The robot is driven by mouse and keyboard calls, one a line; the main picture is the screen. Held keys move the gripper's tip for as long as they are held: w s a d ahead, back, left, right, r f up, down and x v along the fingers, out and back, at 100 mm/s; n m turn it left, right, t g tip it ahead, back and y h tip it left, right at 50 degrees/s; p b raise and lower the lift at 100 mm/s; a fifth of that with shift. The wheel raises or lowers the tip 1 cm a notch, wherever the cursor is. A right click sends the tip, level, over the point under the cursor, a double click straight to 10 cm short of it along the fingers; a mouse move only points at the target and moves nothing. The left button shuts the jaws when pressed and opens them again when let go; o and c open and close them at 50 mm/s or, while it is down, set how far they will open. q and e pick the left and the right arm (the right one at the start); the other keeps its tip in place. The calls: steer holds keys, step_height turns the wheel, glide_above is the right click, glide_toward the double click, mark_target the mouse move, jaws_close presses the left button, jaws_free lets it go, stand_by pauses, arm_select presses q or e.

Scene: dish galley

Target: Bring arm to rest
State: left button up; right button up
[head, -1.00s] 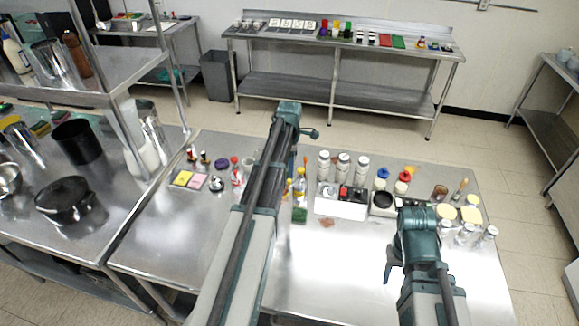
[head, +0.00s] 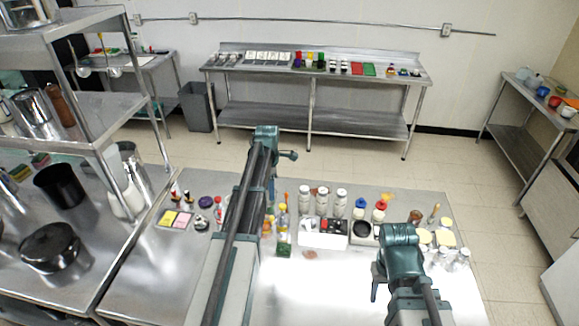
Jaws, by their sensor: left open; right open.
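My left arm reaches in from the bottom, over the steel worktable (head: 165,255), and its teal end with the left gripper (head: 266,145) shows above the table's far edge. My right arm is shorter in view, and its teal end with the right gripper (head: 388,262) is over the table's right part. Both grippers look empty and open, though their fingers are hard to make out. No object is seen held by either arm.
A steel shelf (head: 100,140) with pots rises at left. A far bench (head: 313,75) stands across open floor.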

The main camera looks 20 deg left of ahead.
arm_select(q)
steer(key=s+d+f+m+b, duration=0.6)
steer(key=s+d+m, duration=0.2)
steer(key=d+m, duration=0.1)
steer(key=s+d+f+m+b, duration=0.5)
steer(key=s+d+m, duration=0.3)
steer(key=d+m, duration=0.2)
steer(key=s+d+f+m+y+b, duration=0.1)
steer(key=s+d+f+m+b, duration=0.5)
steer(key=d+m, duration=0.3)
steer(key=s+d, duration=0.1)
steer(key=d, duration=0.1)
steer(key=shift+s+d+f+m+b, duration=0.35)
steer(key=shift+s+d+m+b, duration=0.05)
